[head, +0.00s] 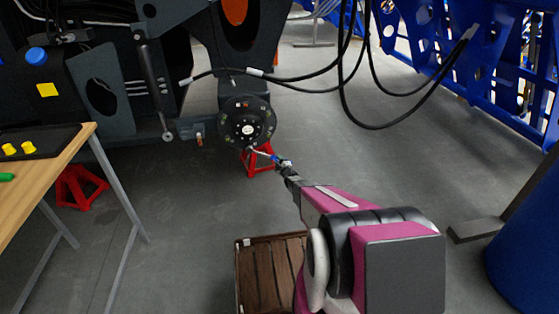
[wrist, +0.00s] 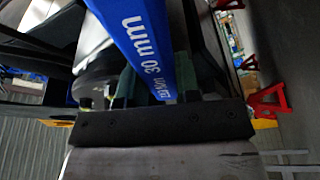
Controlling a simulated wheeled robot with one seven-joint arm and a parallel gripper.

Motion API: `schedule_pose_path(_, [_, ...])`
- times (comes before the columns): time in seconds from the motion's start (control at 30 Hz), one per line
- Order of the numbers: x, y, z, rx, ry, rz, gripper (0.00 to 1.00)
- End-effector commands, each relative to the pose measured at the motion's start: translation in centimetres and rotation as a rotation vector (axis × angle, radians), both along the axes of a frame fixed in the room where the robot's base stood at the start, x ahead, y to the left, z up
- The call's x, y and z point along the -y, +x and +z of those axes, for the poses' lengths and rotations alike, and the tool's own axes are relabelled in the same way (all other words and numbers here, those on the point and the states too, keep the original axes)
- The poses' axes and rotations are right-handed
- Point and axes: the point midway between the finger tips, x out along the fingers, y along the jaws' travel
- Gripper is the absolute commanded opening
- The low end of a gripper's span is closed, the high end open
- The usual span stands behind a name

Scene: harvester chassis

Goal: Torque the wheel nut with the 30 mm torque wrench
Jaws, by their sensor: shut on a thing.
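The black round wheel hub (head: 247,123) sits on the dark chassis in the middle of the head view, with small nuts around its face too small to tell apart. My gripper (head: 284,164) is low and to the right of the hub, shut on the torque wrench (head: 266,154). The wrench's thin end reaches up and left to the hub's lower edge; I cannot tell whether it sits on a nut. In the wrist view the blue wrench handle (wrist: 147,40) reads "30 mm" and lies between the fingers of my gripper (wrist: 152,85).
A red stand (head: 259,158) is under the hub, and another (head: 78,187) is at left. A wooden table (head: 45,185) is on the left. A brown slatted crate (head: 268,270) is on the floor below my arm. Black hoses (head: 345,80) hang at upper right.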

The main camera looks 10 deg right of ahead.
Motion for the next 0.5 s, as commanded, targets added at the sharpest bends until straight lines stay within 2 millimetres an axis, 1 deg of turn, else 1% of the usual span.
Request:
schedule_pose_path(0.27, [0.0, 0.0, 0.1, 0.002, 0.010, 0.000, 0.00])
schedule_pose_path(0.5, [-0.7, 0.1, -1.1, 0.002, 0.075, 0.001, 0.00])
